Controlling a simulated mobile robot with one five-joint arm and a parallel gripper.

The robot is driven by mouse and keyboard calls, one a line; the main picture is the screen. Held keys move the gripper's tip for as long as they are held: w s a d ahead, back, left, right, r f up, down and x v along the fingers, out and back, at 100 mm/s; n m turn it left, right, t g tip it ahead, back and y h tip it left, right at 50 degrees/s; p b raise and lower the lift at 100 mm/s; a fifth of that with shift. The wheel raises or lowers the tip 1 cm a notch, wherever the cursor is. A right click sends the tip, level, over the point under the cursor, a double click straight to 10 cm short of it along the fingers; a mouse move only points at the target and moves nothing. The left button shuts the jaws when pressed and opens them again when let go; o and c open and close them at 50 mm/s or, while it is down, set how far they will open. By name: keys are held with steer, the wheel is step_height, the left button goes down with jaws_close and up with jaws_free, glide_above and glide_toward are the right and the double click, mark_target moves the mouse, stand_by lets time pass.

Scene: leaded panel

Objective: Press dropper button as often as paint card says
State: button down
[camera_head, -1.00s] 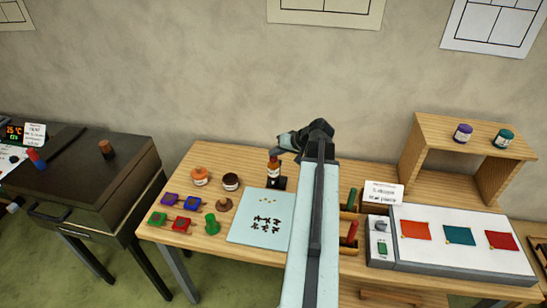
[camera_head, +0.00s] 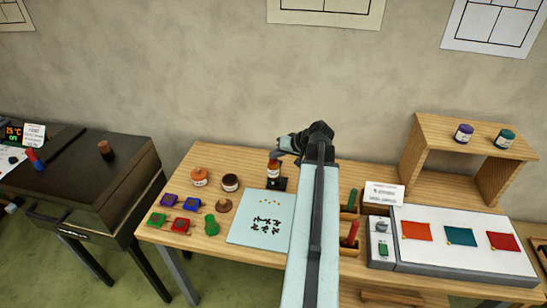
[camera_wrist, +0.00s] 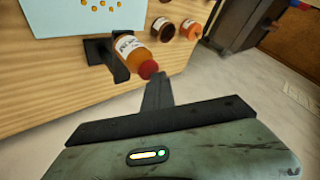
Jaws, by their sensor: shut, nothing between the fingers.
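The dropper bottle (camera_head: 273,171) is amber with a white label and stands on a small black base. Its red top (camera_wrist: 148,69) shows in the wrist view. My gripper (camera_head: 284,143) is shut and empty, just above the bottle. In the wrist view its tip (camera_wrist: 157,82) is right by the red top; I cannot tell whether they touch. A pale blue sheet (camera_head: 240,230) with several orange dots and dark marks lies in front of the bottle. A small white card (camera_head: 384,193) stands at the right; its text is too small to read.
An orange jar (camera_head: 200,176) and a dark jar (camera_head: 231,182) stand left of the bottle, behind several coloured pieces. A light box (camera_head: 459,264) with three coloured panes and a wooden shelf (camera_head: 476,134) are at the right. A dark cabinet (camera_head: 80,180) stands left.

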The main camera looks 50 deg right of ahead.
mark_target(275, 160)
steer(key=shift+r+p, duration=1.35)
steer(key=shift+r, duration=0.1)
step_height(275, 160, up, 5)
steer(key=p, duration=0.5)
